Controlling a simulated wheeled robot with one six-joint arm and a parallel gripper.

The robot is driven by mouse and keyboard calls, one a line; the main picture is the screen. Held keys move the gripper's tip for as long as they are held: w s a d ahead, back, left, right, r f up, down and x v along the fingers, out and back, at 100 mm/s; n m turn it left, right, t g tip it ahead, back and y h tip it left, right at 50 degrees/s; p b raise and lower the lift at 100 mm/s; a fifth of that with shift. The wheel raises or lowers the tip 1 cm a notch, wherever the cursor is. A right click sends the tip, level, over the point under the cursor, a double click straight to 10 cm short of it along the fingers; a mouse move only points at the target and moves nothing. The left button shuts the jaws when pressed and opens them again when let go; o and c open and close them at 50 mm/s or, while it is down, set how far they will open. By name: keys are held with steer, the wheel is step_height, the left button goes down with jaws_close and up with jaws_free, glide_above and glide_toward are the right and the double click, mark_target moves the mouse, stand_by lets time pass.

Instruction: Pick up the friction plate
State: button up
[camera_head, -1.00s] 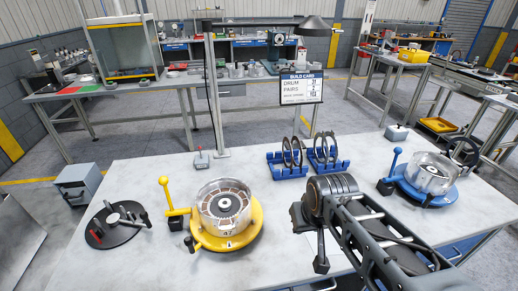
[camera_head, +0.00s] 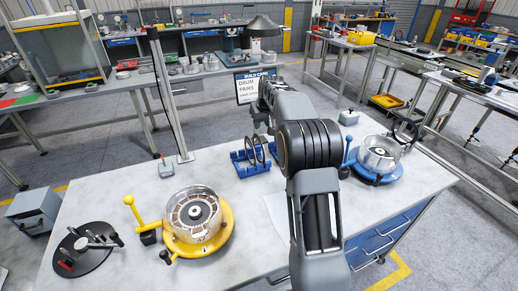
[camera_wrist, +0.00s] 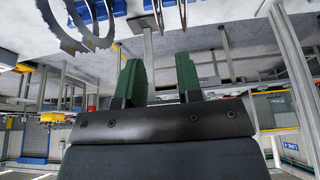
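In the wrist view my gripper (camera_wrist: 160,77) has its two green-padded fingers apart, with nothing between them. Ring plates stand beyond the fingers: a toothed grey ring (camera_wrist: 62,28) and another ring (camera_wrist: 97,38) at upper left, and thin plates seen edge-on (camera_wrist: 182,14) at top centre. I cannot tell which is a friction plate. In the head view, dark ring plates (camera_head: 256,150) stand upright in a blue rack (camera_head: 250,168) at the table's back. My arm reaches over the table just right of this rack. It hides the second rack and most of my gripper.
A yellow-based drum (camera_head: 198,214) stands at the table's front left, with a black round fixture (camera_head: 85,250) beside it. A blue-based drum (camera_head: 378,158) stands right of my arm. A lamp post (camera_head: 168,95) and build card (camera_head: 250,86) are near the rack. Bare tabletop (camera_head: 225,190) lies between drum and rack.

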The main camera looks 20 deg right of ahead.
mark_target(258, 139)
steer(key=shift+p+x, duration=1.7)
steer(key=shift+x, duration=4.6)
steer(key=shift+d, duration=0.15)
jaws_close()
